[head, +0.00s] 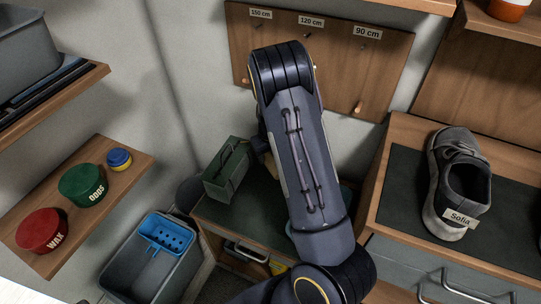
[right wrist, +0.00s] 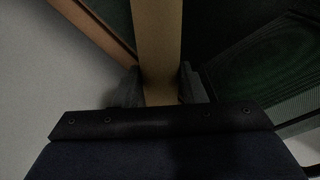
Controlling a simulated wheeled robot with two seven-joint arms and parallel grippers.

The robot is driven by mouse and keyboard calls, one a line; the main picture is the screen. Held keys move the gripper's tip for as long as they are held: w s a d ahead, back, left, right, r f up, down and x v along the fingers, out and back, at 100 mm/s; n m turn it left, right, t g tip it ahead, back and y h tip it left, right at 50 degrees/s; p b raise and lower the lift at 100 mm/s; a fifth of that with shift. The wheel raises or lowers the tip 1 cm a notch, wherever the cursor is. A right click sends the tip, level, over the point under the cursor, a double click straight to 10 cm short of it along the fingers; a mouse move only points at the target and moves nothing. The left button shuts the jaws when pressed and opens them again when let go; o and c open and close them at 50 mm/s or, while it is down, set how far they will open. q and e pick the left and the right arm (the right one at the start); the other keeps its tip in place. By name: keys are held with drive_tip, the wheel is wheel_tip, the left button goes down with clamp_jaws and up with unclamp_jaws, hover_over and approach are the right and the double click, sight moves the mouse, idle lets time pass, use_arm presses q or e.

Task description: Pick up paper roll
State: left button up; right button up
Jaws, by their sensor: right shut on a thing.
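In the right wrist view my right gripper (right wrist: 159,88) has its two dark fingers closed on either side of a long, plain tan piece, which looks like the paper roll (right wrist: 158,40). The roll runs from between the fingers up to the top edge of the view, and its far end is out of frame. In the head view my right arm fills the middle and hides most of the gripper and the roll. My left gripper is not in view.
A green toolbox (head: 228,169) stands on the green-topped bench left of my arm. A pegboard (head: 385,80) with length labels hangs behind. A shoe (head: 455,185) sits on the right cabinet. A shelf with tins (head: 82,185) and a grey bin (head: 150,270) are left.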

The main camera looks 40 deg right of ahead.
sight(267, 156)
wheel_tip(267, 156, up, 8)
drive_tip(key=p, duration=0.5)
drive_tip(key=shift+r, duration=0.1)
drive_tip(key=shift+c, duration=0.2)
drive_tip(key=shift+a, duration=0.1)
